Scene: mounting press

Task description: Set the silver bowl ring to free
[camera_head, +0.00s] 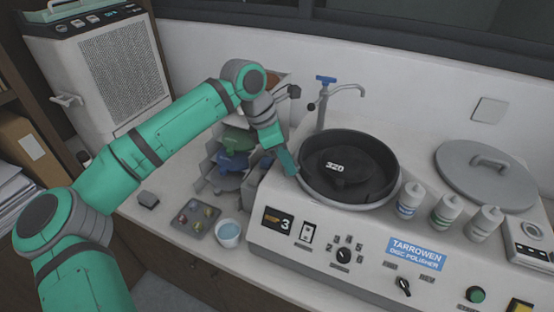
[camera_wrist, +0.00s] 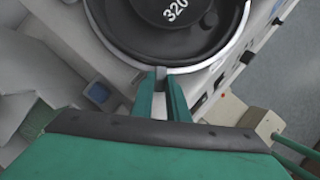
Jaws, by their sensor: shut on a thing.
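The silver bowl ring (camera_head: 352,206) runs around the black bowl (camera_head: 385,185) of the disc polisher. A black disc marked 320 (camera_head: 335,166) lies inside the bowl. My gripper (camera_head: 292,172) reaches down to the left edge of the ring. In the wrist view my gripper (camera_wrist: 160,76) has its two fingers close together at the outer edge of the ring (camera_wrist: 208,64), with a narrow grey piece between them. It is shut on the ring there. The fingers hide the gripped part, and I cannot read any mark for the ring's setting.
A faucet (camera_head: 322,100) stands behind the bowl. Several bottles (camera_head: 445,211) stand to its right, near a grey lid (camera_head: 487,174). A blue-rimmed cup (camera_head: 229,234) and a tray (camera_head: 194,216) are at the left front. The polisher's front carries knobs and a green button (camera_head: 475,295).

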